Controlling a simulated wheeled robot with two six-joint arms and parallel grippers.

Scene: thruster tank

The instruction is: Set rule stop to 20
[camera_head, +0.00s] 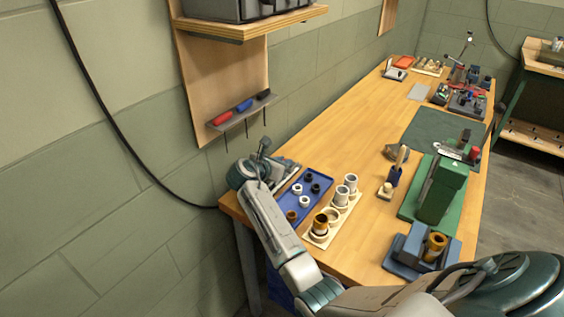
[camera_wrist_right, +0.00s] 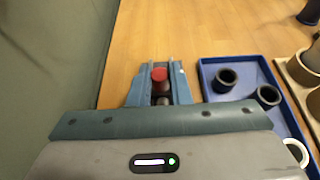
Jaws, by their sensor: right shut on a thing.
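My right gripper (camera_head: 286,168) is low over the near left end of the bench, between the wall and the blue tray. In the right wrist view its two blue-grey fingers (camera_wrist_right: 162,80) are closed on a small part with a round red top (camera_wrist_right: 159,74), probably the rule stop. A greyish metal piece shows below the red top, between the fingers. The rule and its scale marks cannot be read in either view; the gripper and wrist hide much of that spot. My left gripper is not in view.
Right of the gripper lies the blue tray (camera_head: 282,222) with dark and white rings. Beside it stands a pale board (camera_head: 343,214) with several cups. A green fixture (camera_head: 440,190) and a blue-grey block (camera_head: 408,246) stand farther right. The wall is close on the left.

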